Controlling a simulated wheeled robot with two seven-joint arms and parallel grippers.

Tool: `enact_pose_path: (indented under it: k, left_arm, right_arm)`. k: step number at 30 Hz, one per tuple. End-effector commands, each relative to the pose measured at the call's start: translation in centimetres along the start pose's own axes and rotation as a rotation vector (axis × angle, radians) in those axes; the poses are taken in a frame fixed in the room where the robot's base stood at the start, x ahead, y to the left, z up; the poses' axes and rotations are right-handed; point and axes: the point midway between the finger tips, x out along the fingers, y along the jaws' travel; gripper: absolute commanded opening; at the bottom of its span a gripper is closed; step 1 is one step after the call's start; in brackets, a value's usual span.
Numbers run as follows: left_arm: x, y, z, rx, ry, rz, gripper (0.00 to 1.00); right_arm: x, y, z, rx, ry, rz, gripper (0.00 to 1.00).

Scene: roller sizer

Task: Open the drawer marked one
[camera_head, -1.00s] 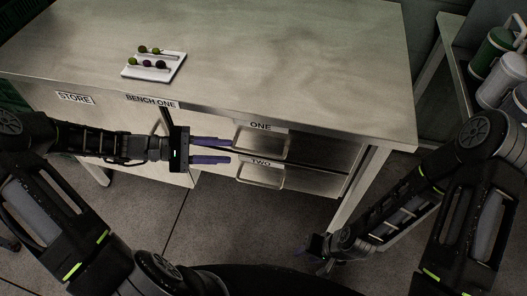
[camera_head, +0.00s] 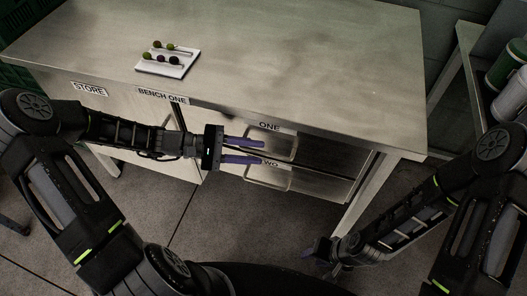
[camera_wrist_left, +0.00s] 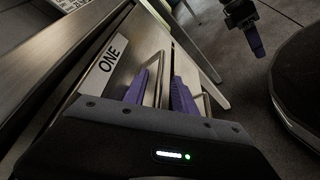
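The drawer marked one (camera_head: 320,153) is under the bench top, below the ONE label (camera_head: 269,126), and looks shut. Its metal loop handle (camera_head: 294,147) stands out at the left of its front. My left gripper (camera_head: 262,151) is open, its two purple fingers at the handle.
The drawer marked two (camera_head: 318,186) is directly below, its label partly covered by a left finger. A white tray (camera_head: 187,62) with several small round items sits on the bench top (camera_head: 300,60). Canisters (camera_head: 508,68) stand on a side table at right. Open floor lies in front.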

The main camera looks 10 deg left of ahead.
Motion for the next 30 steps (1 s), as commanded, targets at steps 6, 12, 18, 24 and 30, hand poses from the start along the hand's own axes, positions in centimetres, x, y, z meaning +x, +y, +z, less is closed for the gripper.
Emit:
enact_pose_path:
  k: [6, 12, 18, 24, 30]
  left_arm:
    - [2.7, 0.0, 0.0, -0.001, -0.001, 0.0, 0.33]
    - [3.2, 0.0, 0.0, -0.001, 0.0, 0.0, 0.33]
    - [3.2, 0.0, 0.0, -0.001, 0.001, 0.0, 0.28]
    - [3.1, 0.0, 0.0, -0.001, 0.001, 0.0, 0.11]
    - [3.1, 0.0, 0.0, -0.001, 0.001, 0.0, 0.0]
  right_arm:
    - [0.1, 0.0, 0.0, 0.0, 0.0, 0.0, 0.36]
    - [0.1, 0.0, 0.0, 0.0, 0.0, 0.0, 0.36]
    - [0.1, 0.0, 0.0, 0.0, 0.0, 0.0, 0.36]
    - [0.1, 0.0, 0.0, 0.0, 0.0, 0.0, 0.36]
    - [0.1, 0.0, 0.0, 0.0, 0.0, 0.0, 0.36]
